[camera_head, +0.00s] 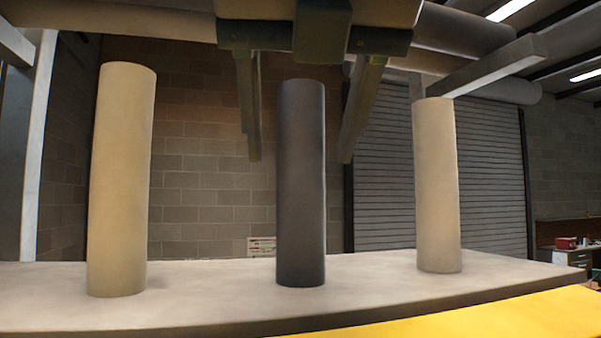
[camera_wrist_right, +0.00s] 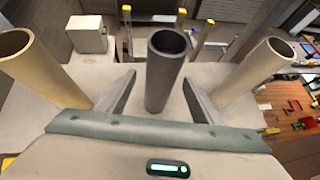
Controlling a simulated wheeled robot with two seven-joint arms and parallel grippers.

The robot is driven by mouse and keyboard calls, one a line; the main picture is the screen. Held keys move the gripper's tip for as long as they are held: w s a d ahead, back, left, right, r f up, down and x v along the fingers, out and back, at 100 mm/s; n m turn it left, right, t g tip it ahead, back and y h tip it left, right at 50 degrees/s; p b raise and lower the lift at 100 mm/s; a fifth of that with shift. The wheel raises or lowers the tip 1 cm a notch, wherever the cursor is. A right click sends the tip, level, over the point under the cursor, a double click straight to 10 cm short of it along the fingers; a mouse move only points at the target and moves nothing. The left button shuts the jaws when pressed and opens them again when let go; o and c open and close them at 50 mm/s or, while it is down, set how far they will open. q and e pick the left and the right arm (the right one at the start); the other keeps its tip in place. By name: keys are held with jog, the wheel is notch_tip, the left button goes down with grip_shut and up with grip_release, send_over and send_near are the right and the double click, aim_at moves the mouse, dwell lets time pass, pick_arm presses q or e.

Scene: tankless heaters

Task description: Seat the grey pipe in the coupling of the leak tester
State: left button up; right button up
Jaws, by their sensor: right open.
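The dark grey pipe (camera_head: 301,190) stands upright on a pale slab (camera_head: 215,285), between two beige pipes. It also shows in the right wrist view (camera_wrist_right: 164,75), where its open hollow top faces the camera. My right gripper (camera_head: 300,160) comes down from above. It is open, with one finger on each side of the grey pipe and visible gaps between. In the right wrist view the fingers (camera_wrist_right: 159,78) also straddle the pipe. I cannot make out the leak tester or its coupling. My left gripper is not in view.
A beige pipe (camera_head: 122,180) stands left of the grey one, and another beige pipe (camera_head: 437,190) stands right. A yellow surface (camera_head: 500,318) lies in front of the slab. A pale box (camera_wrist_right: 87,34) and yellow-tipped posts (camera_wrist_right: 182,12) show in the right wrist view.

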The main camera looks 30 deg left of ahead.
aim_at(301, 163)
jog(key=shift+p+x, duration=0.75)
jog(key=shift+x, duration=1.15)
jog(key=shift+s+d+f, duration=0.1)
jog(key=shift+f, duration=0.05)
jog(key=shift+c, duration=0.7)
jog(key=c, duration=1.1)
